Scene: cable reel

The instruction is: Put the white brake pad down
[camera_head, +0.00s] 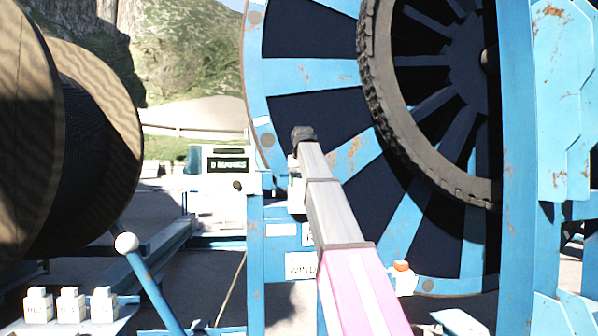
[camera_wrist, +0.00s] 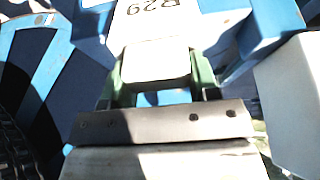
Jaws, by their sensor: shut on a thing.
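In the wrist view my gripper (camera_wrist: 158,88) has two dark green fingers, one on each side of a pale white block, the white brake pad (camera_wrist: 155,62). The fingers are shut on it. Its far side lies close to a white, labelled surface; I cannot tell whether they touch. In the head view my arm reaches up and away to the lower left part of the large blue reel (camera_head: 305,76). The fingers and the held pad cannot be made out clearly there, behind the arm's end.
A wooden cable drum (camera_head: 95,150) fills the left. A blue upright (camera_head: 516,150) stands at right. A white box (camera_wrist: 290,105) is close right of my gripper.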

